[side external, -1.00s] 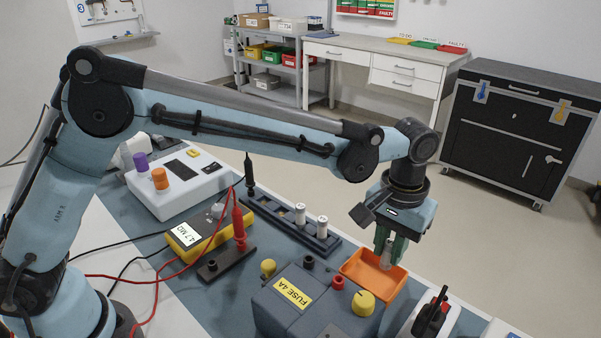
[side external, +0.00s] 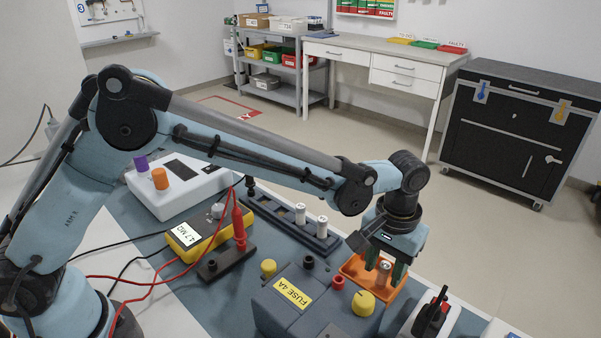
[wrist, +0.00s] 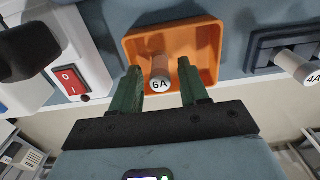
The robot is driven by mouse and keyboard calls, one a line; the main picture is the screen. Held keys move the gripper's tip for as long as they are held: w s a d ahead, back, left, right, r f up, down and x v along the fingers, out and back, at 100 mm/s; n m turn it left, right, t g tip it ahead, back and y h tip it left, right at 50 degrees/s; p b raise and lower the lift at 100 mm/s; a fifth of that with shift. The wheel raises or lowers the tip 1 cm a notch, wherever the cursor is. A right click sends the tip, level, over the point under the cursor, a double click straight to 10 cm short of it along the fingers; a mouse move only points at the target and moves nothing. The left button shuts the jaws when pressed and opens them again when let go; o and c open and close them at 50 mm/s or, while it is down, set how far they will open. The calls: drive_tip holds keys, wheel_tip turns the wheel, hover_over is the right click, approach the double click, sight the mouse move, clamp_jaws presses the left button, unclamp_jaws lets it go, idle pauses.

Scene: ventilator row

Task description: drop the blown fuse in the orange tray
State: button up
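The fuse (side external: 384,268) is a small pale cylinder marked 6A; it also shows in the wrist view (wrist: 160,74). It is inside the orange tray (side external: 352,265), standing roughly upright with its labelled end toward the wrist camera. My gripper (side external: 384,280) is low over the tray, its two green fingers (wrist: 158,66) on either side of the fuse. In the wrist view a gap shows between the fuse and each finger, so the gripper is open. The fuse's lower end is hard to see.
A dark fuse rack (side external: 272,222) holds two white fuses, one marked 4A in the wrist view (wrist: 292,62). A grey block labelled FUSE 4A (side external: 292,293) with a yellow knob stands close to the tray's front. A white switch unit (wrist: 68,80) is on the other side.

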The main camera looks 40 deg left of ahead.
sight(384, 265)
drive_tip(key=shift+o, duration=0.4)
wheel_tip(384, 265, up, 12)
idle(0.5)
drive_tip(key=shift+a+r, duration=0.1)
drive_tip(key=s+a+r+t, duration=0.15)
drive_tip(key=s+a, duration=0.25)
drive_tip(key=a, duration=0.6)
drive_tip(key=s+a+r+t, duration=0.1)
drive_tip(key=s+a+t, duration=0.25)
drive_tip(key=a, duration=0.65)
drive_tip(key=s+a+f+t, duration=0.2)
drive_tip(key=s+a+f, duration=0.2)
drive_tip(key=s+a, duration=0.1)
drive_tip(key=shift+s, duration=0.55)
drive_tip(key=shift+o, duration=0.6)
drive_tip(key=shift+a, duration=0.1)
